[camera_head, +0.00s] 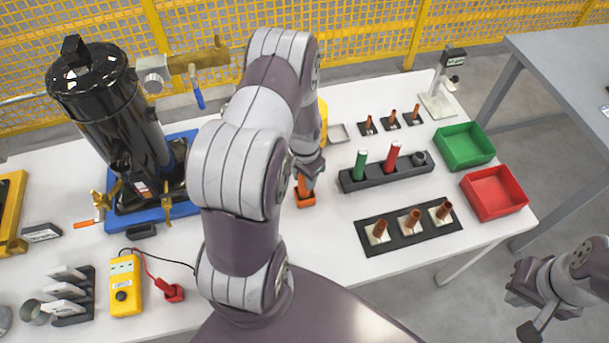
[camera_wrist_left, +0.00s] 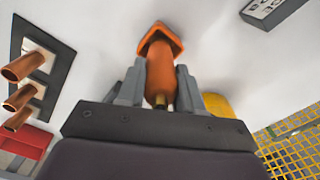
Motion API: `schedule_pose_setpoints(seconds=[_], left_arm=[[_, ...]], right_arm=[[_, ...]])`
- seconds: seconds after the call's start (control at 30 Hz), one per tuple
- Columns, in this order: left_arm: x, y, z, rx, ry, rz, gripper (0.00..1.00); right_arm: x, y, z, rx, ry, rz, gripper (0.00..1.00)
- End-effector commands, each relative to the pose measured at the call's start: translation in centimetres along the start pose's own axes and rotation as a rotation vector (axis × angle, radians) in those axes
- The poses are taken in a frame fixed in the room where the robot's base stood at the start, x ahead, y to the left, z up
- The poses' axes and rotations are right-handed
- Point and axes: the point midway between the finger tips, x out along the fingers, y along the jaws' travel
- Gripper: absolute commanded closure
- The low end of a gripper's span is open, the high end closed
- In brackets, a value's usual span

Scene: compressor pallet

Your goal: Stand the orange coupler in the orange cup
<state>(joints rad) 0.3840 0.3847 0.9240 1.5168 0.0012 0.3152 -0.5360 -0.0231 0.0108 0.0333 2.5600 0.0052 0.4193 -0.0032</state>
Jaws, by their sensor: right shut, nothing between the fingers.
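The orange cup (camera_head: 305,199) stands on the white table, just below my left gripper (camera_head: 307,178) in the head view; it also shows in the left wrist view (camera_wrist_left: 174,38). The orange coupler (camera_wrist_left: 160,72) is between the fingers of my left gripper (camera_wrist_left: 160,85), which look closed against both its sides. The coupler (camera_head: 301,184) looks upright, its far end at or inside the cup's opening; how deep it sits I cannot tell. My left arm hides part of the table. My right gripper (camera_head: 527,326) is shut and empty, off the table at the lower right.
Right of the cup are a dark rack with green and red cylinders (camera_head: 386,174) and a black plate with copper pieces (camera_head: 407,226). Green (camera_head: 464,146) and red (camera_head: 494,192) bins stand further right. A black tank (camera_head: 112,120) and yellow meter (camera_head: 125,286) are left.

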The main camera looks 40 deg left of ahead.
Motion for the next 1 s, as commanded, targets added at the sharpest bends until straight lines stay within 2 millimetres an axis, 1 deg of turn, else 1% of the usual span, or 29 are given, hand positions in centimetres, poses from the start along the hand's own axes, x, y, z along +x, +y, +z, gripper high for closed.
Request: schedule_pose_setpoints(seconds=[0.03,0.07,0.1,0.33,0.43,0.47,0.57,0.7,0.8,0.9,1.0], left_arm=[[0.0,0.0,0.0,0.000,0.001,-0.001,0.52],[0.0,0.0,0.0,0.000,0.001,-0.001,0.42],[0.0,0.0,0.0,0.000,0.001,0.000,0.35],[0.0,0.0,0.0,0.000,0.000,0.000,0.35],[-0.6,0.0,0.0,0.000,0.001,0.000,0.35],[-1.0,0.0,0.0,0.000,0.001,-0.001,0.35],[-3.2,-0.1,-0.1,0.000,0.005,-0.003,0.35],[-7.2,-0.1,-0.1,0.000,0.005,-0.003,0.35],[-9.6,-0.1,-0.1,0.000,0.004,-0.002,0.35],[-11.4,0.0,0.0,0.000,0.003,-0.002,0.35],[-12.4,0.0,0.0,0.000,0.001,-0.001,0.35]], right_arm=[[0.0,0.0,0.0,0.000,0.000,0.000,1.00],[0.0,0.0,0.0,0.000,0.000,0.000,1.00],[0.0,0.0,0.0,0.000,0.000,0.000,1.00],[0.0,0.0,0.0,0.000,0.000,0.000,1.00],[0.0,0.0,0.0,0.000,0.000,0.000,1.00],[0.0,0.0,0.0,0.000,0.000,0.000,1.00],[0.1,0.0,0.0,0.000,0.000,0.000,1.00],[0.4,0.0,0.0,0.000,0.000,0.000,1.00],[0.5,0.0,0.1,0.000,0.000,0.000,1.00],[0.5,0.0,0.1,0.000,0.000,0.000,1.00],[0.6,0.0,0.1,0.000,0.000,0.000,1.00]])
